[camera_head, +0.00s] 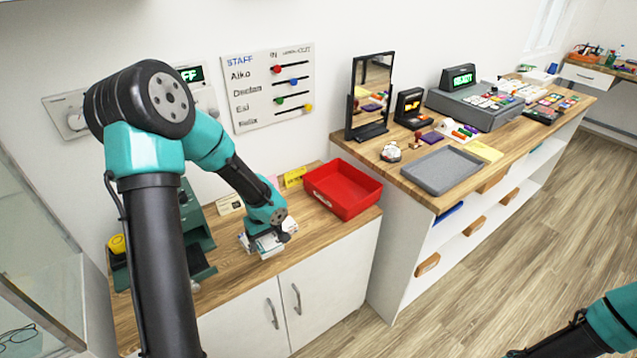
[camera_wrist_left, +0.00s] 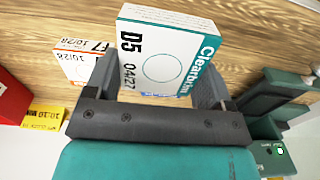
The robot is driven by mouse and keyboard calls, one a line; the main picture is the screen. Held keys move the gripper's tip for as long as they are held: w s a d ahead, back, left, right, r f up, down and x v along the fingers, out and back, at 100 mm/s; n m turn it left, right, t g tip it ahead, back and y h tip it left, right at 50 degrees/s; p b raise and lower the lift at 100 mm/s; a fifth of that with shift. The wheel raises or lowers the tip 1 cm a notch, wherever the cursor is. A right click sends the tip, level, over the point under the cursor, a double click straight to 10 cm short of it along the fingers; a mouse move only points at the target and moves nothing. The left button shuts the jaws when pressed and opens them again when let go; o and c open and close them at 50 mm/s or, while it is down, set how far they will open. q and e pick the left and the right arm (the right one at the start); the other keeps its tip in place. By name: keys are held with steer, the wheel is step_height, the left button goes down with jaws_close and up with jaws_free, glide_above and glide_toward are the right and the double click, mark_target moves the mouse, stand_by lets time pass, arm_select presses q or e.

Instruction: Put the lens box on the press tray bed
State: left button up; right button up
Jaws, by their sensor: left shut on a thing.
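My left gripper (camera_head: 265,242) is shut on a white lens box with a teal edge, over the lower counter. In the left wrist view the lens box (camera_wrist_left: 165,55) sits between the two fingers (camera_wrist_left: 155,90), with "Clearbrim", "D5" and "04/27" on its face. Green machine parts (camera_wrist_left: 275,105) also show at right in the wrist view.
A second white box with orange markings (camera_wrist_left: 78,62) lies beside the held box. A red tray (camera_head: 343,190) and yellow card (camera_head: 294,177) are to the right. The higher counter holds a grey tray (camera_head: 440,170) and a mirror (camera_head: 371,95). Bare wood (camera_head: 320,237) lies right of the gripper.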

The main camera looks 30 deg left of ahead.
mark_target(318, 242)
arm_select(q)
steer(key=w+d+m, duration=0.1)
steer(key=w+d, duration=0.3)
steer(key=w+d+f+m, duration=0.1)
steer(key=w+d, duration=0.2)
steer(key=w, duration=0.1)
steer(key=w+d+f+m, duration=0.1)
steer(key=w+d+m, duration=0.1)
steer(key=w+d, duration=0.2)
steer(key=shift+d+f, duration=0.2)
steer(key=shift+d, duration=0.1)
steer(key=w+d+f+m, duration=0.25)
steer(key=w+d, duration=0.35)
steer(key=d, duration=0.6)
steer(key=s+d+f+m, duration=0.3)
steer(key=d+f+m, duration=0.3)
steer(key=d+f, duration=0.4)
steer(key=d, duration=0.3)
steer(key=shift+f, duration=0.35)
